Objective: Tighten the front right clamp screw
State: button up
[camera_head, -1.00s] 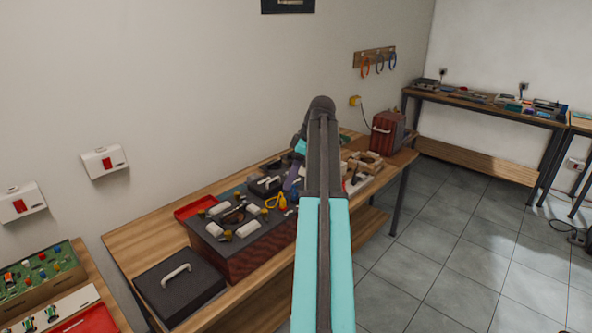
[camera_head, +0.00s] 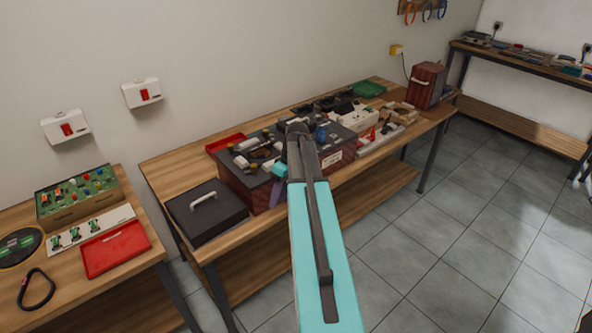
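A wide, dark-topped unit with red-brown sides (camera_head: 236,187) stands on the wooden workbench (camera_head: 158,172). White blocks (camera_head: 241,162) that look like clamps sit on the left part of its top. Individual clamp screws are too small to make out. My dark and teal arm crosses the middle of the view and hides the unit's front middle, including the right end of this clamp group. A teal and a purple part of my wrist show just left of the arm, over the unit's front. My gripper's fingers are hidden, and I see no held tool.
A black case with a pale handle (camera_head: 204,211) lies left of the unit. A red tray (camera_head: 226,143) is behind it. A red-brown box (camera_head: 428,85) and wooden blocks (camera_head: 398,112) are at the bench's right end. Another table with a red tray (camera_head: 115,248) stands at left. The right-hand floor is clear.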

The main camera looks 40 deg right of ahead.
jog(key=s+a+f+m+g+b, duration=0.15)
jog(key=s+a+f, duration=0.25)
jog(key=a+f, duration=0.75)
jog(key=s+a+f+g+b, duration=0.2)
jog(key=s+a+f, duration=0.1)
jog(key=a+f, duration=0.85)
jog(key=s+a+f+g+h+b, duration=0.1)
jog(key=s+a+f, duration=0.5)
jog(key=s+f, duration=0.3)
jog(key=s+a+f+m+g+h+b, duration=0.1)
jog(key=s+a+f+g+h+b, duration=0.1)
jog(key=s+a+f, duration=0.4)
jog(key=s+f, duration=0.3)
jog(key=s, duration=0.4)
jog(key=shift+a+f, duration=0.15)
jog(key=shift+f, duration=0.1)
jog(key=shift+m, duration=0.25)
jog(key=shift+c, duration=1)
